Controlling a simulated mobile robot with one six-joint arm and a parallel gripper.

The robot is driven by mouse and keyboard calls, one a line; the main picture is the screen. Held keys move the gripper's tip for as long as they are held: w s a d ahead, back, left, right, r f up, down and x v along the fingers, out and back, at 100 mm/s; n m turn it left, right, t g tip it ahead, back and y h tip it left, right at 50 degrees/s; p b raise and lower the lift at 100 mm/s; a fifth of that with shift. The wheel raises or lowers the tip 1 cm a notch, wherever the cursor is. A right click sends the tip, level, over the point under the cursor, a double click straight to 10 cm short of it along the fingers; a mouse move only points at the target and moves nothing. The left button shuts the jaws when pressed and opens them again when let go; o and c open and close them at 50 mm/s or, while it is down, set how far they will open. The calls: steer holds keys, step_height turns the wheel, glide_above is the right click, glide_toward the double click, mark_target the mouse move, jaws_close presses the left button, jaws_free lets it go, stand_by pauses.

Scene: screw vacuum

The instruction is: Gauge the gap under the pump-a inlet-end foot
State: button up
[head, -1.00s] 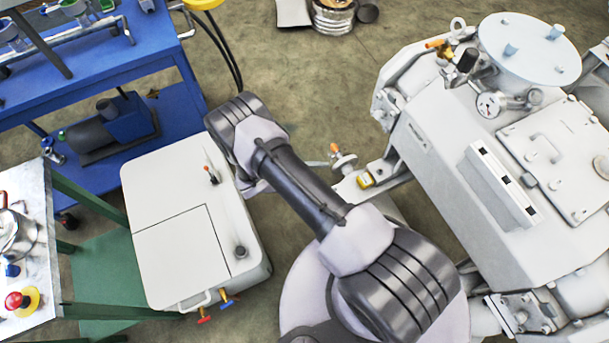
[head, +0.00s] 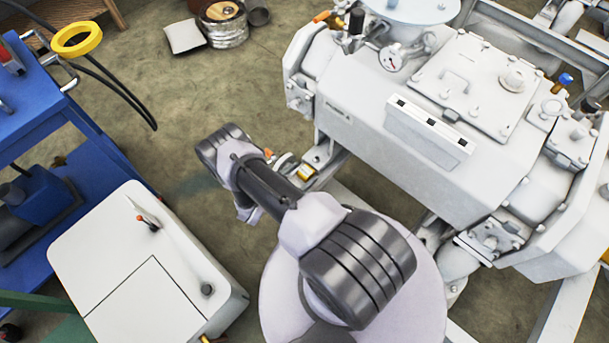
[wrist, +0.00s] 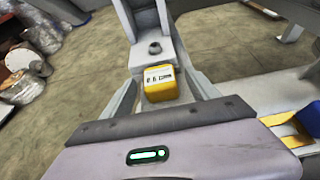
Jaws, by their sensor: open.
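The big pale pump housing (head: 400,140) fills the upper right of the head view, on a light frame. In the wrist view the yellow block (wrist: 161,86) has a pale label or display that seems to read about 0.6. Beyond it is a light foot plate (wrist: 153,62) with a dark bolt. My gripper (wrist: 163,97) is open, its fingers on either side of the block. The gap under the foot is not visible.
A white cabinet (head: 150,275) stands at lower left, beside a blue cart (head: 45,120) with a yellow ring (head: 77,39). A metal can (head: 223,25) stands on the floor behind. A yellow and blue thing (wrist: 287,130) shows at right in the wrist view.

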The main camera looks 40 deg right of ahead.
steer(key=shift+x, duration=0.75)
steer(key=shift+c, duration=0.2)
jaws_close()
steer(key=shift+s+a, duration=0.2)
steer(key=shift+a, duration=2.5)
steer(key=shift+r+p, duration=1.8)
steer(key=shift+r, duration=0.75)
